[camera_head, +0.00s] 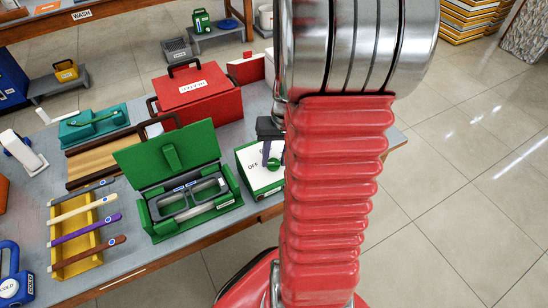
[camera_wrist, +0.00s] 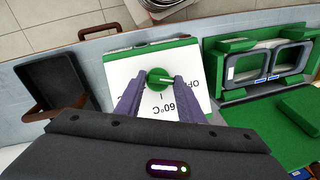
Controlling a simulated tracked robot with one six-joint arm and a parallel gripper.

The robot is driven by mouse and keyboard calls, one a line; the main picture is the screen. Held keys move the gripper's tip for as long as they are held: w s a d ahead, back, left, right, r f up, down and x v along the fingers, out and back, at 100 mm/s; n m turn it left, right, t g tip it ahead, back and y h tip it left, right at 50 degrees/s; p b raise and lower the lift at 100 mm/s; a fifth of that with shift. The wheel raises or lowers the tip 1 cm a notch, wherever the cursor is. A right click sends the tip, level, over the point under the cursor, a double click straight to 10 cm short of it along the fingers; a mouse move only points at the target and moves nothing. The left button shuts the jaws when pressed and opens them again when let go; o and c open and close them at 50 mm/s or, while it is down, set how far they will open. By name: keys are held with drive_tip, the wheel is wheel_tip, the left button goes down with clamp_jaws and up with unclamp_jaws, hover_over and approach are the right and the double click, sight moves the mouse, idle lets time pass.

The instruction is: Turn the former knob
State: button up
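The green former knob (camera_wrist: 159,76) is on the white face (camera_wrist: 122,75) of a green box, marked OFF and 60°C. Its pale pointer line lies crosswise, toward the right in the wrist view. The knob also shows low on the face in the head view (camera_head: 274,164), where my gripper (camera_head: 268,146) hangs over the box. My gripper (camera_wrist: 158,84) is open, with one grey-purple finger on each side of the knob. I cannot tell whether the fingers touch it. My arm hides the right part of the box in the head view.
An open green case (camera_head: 160,232) holding grey eyeglass frames (camera_head: 193,193) stands beside the box. A red toolbox (camera_head: 203,97) is behind. In the wrist view a black tray (camera_wrist: 58,84) is left of the box. A yellow rack (camera_head: 62,219) of coloured tools is at left.

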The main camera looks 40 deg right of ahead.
drive_tip(key=shift+a, duration=0.2)
drive_tip(key=c, duration=0.4)
drive_tip(key=shift+o, duration=0.2)
drive_tip(key=shift+d+m, duration=0.1)
drive_tip(key=shift+m, duration=0.3)
drive_tip(key=m+t+y, duration=0.1)
drive_tip(key=m, duration=0.1)
drive_tip(key=m+t, duration=0.1)
drive_tip(key=m, duration=0.2)
drive_tip(key=shift+s+d+f+y, duration=0.15)
drive_tip(key=shift+s+d+y, duration=0.05)
drive_tip(key=shift+y, duration=0.2)
drive_tip(key=m+t, duration=0.1)
drive_tip(key=m, duration=0.3)
drive_tip(key=shift+s+d+t, duration=0.1)
drive_tip(key=shift+s+t, duration=0.05)
drive_tip(key=shift+t, duration=0.25)
drive_tip(key=shift+s+m+t, duration=0.1)
drive_tip(key=shift+m+t, duration=0.5)
drive_tip(key=shift+m, duration=1)
drive_tip(key=shift+y, duration=0.3)
